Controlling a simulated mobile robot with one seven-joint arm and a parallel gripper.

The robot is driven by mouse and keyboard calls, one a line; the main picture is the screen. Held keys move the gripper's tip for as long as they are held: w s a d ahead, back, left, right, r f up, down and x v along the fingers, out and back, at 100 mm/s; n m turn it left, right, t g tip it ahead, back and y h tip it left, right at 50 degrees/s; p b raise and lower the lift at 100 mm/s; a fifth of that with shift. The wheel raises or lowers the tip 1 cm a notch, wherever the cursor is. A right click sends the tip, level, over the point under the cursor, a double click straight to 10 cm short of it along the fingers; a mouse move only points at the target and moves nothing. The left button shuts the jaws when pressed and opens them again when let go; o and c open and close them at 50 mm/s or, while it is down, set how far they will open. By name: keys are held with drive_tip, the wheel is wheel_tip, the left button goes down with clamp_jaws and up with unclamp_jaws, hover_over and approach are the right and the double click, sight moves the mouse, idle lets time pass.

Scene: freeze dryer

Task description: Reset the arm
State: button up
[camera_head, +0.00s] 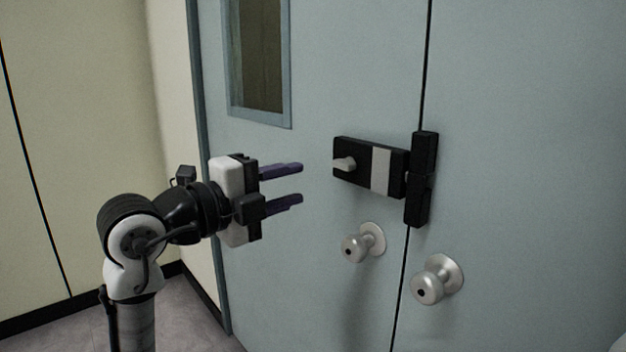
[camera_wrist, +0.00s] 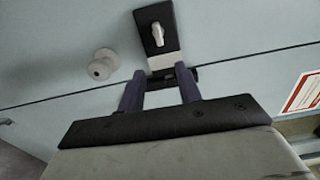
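My gripper (camera_head: 283,187) is in the middle of the head view, at the end of my raised arm. Its two purple fingers point right and are apart, with nothing between them. The wrist view also shows my gripper (camera_wrist: 160,93) with its fingers spread toward the door. In the head view the black lock (camera_head: 353,168) with a silver thumb-turn is on the left door leaf, to the right of the fingertips. A gap shows between the fingertips and the lock. In the wrist view the lock (camera_wrist: 150,20) appears beyond the fingers.
A blue-grey double door (camera_head: 300,280) fills the middle and right. A left knob (camera_head: 358,244) and a right knob (camera_head: 432,284) stick out below the lock. A black latch piece (camera_head: 422,180) spans the door seam. A cream wall (camera_head: 80,150) stands at left.

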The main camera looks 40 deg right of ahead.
drive_tip(key=shift+s+a, duration=0.1)
drive_tip(key=shift+a, duration=0.7)
